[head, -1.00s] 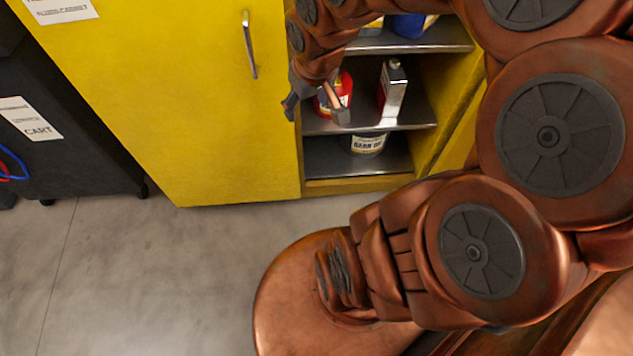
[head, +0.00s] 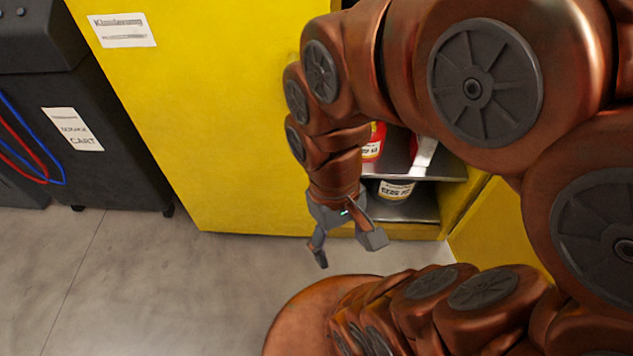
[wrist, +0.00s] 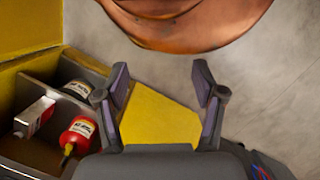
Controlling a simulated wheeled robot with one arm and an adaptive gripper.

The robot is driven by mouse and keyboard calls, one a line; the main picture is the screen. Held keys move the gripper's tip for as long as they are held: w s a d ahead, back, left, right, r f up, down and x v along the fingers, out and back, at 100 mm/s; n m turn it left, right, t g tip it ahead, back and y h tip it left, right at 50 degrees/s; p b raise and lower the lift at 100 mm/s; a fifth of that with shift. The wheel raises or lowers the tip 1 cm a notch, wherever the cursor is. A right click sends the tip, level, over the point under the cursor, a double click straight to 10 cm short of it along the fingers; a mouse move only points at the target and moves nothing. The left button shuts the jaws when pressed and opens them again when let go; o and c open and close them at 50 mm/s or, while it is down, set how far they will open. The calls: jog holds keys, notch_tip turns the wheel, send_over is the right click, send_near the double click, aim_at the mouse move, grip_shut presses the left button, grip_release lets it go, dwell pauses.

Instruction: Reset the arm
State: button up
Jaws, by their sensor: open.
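My gripper (head: 346,255) is open and empty in the head view. It points down in front of the yellow cabinet (head: 215,130), above the floor, and covers part of the open shelves. In the wrist view my gripper (wrist: 162,90) shows its two fingers spread apart. Between them are only the yellow cabinet surface and grey floor, with nothing held.
The cabinet shelves hold a red bottle (wrist: 78,135), a white and red box (wrist: 35,117) and a dark, labelled can (head: 395,189). A black cart (head: 100,140) with red and blue cables stands at the left. Grey floor (head: 150,290) is clear in front.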

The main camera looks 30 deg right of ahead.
notch_tip(320, 180, up, 16)
jog(key=w+t+p, duration=0.1)
jog(key=p, duration=1.3)
jog(key=shift+f, duration=0.15)
jog(key=shift+c, duration=0.3)
